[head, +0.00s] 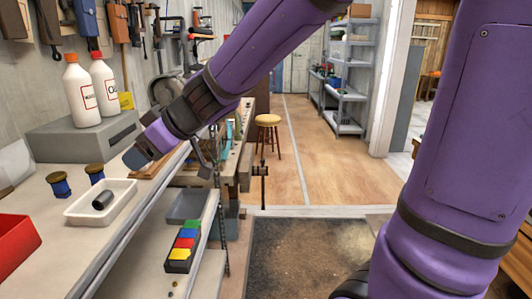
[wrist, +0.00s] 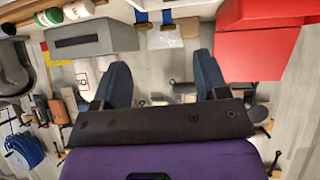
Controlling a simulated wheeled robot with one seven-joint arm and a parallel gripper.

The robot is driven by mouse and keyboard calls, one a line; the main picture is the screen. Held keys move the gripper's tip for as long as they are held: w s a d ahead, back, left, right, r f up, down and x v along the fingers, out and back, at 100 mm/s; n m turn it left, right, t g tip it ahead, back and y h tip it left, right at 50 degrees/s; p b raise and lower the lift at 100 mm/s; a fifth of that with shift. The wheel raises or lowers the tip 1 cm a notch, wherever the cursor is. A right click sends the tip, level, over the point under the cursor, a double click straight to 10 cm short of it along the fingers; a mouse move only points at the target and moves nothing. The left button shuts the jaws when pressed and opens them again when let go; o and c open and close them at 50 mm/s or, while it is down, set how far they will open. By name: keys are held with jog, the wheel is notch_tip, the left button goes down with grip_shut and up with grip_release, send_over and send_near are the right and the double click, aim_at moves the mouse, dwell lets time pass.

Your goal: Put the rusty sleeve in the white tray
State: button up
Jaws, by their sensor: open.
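The white tray (head: 75,213) sits on the pale bench top at the left of the head view. A short dark cylinder (head: 103,200), which looks like the rusty sleeve, lies on its side inside it, apart from my gripper. My gripper (head: 140,157) is above the bench, higher than the tray and beyond it to the right. In the wrist view, the two blue-grey fingers of my gripper (wrist: 162,80) stand wide apart with nothing between them. I cannot make out the tray or the sleeve in the wrist view.
Two blue spools with brass tops (head: 59,184) stand behind the tray. A red bin (head: 17,243) is at the near left. A grey box (head: 84,137) carries two white bottles (head: 104,88). A lower shelf holds a bin of coloured blocks (head: 184,247).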

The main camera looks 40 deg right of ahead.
jog(key=s+d+r+m+t+h, duration=0.2)
jog(key=d+r+m+h, duration=0.15)
jog(key=d, duration=0.45)
jog(key=s+d+r+m+t+h, duration=0.25)
jog(key=d+m+h, duration=0.2)
jog(key=d, duration=0.35)
jog(key=s+d+f+m+g, duration=0.1)
jog(key=s+f+g, duration=0.1)
jog(key=s, duration=0.6)
jog(key=s+d+f+g, duration=0.1)
jog(key=s+f+g, duration=0.1)
jog(key=s+g, duration=0.3)
jog(key=s, duration=0.4)
jog(key=shift+f+m, duration=0.15)
jog(key=shift+m, duration=0.25)
